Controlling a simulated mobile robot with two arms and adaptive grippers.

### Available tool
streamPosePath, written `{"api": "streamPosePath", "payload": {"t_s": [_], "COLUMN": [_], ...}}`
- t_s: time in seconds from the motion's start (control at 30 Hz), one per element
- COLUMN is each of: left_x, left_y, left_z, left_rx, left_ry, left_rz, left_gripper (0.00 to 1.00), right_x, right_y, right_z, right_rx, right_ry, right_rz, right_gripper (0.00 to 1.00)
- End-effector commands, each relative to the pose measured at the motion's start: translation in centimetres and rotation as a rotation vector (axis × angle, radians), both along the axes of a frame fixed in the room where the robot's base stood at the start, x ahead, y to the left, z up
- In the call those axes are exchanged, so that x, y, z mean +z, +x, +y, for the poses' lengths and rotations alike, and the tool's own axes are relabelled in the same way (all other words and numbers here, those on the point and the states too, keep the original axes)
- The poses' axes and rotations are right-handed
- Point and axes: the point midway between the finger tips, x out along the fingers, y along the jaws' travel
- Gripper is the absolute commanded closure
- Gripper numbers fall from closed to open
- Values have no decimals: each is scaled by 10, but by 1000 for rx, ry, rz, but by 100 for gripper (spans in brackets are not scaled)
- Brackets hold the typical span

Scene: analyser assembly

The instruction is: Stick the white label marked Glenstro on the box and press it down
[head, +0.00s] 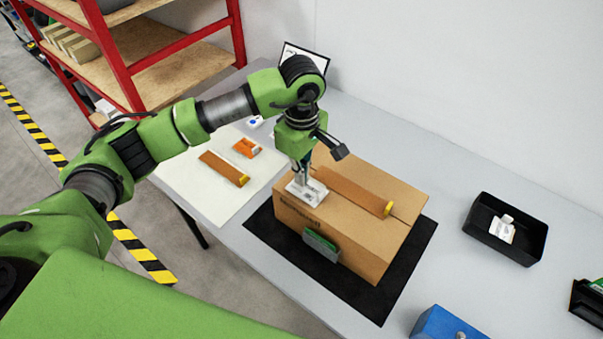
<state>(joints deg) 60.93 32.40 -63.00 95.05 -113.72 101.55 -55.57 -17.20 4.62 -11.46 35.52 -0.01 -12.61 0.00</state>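The cardboard box (385,236) stands closed on a black mat (412,262) on the table. A white label (309,194) with dark print is at the left end of the box top; its print is too small to read. My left gripper (303,182) points down right over this label, its fingertips at or just above it. The fingers overlap in this view, so I cannot tell whether they are shut or grip the label. The fingers hide part of the label. My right gripper is out of view.
A brown strip with a yellow end (357,192) lies along the box top. A grey-green piece (321,246) is at the box front. A white sheet (185,178) with orange items lies left. A black tray (482,245) holding a white item stands right, near a blue box (437,325).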

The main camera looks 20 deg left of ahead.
Motion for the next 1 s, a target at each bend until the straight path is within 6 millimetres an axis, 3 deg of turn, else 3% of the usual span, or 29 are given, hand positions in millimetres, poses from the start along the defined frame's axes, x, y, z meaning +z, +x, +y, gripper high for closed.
{"api": "streamPosePath", "payload": {"t_s": [1.0], "left_x": [-13], "left_y": [0], "left_z": [0], "left_rx": [0], "left_ry": [0], "left_rz": [0], "left_gripper": [100], "right_x": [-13], "right_y": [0], "right_z": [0], "right_rx": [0], "right_ry": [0], "right_rz": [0], "right_gripper": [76]}}
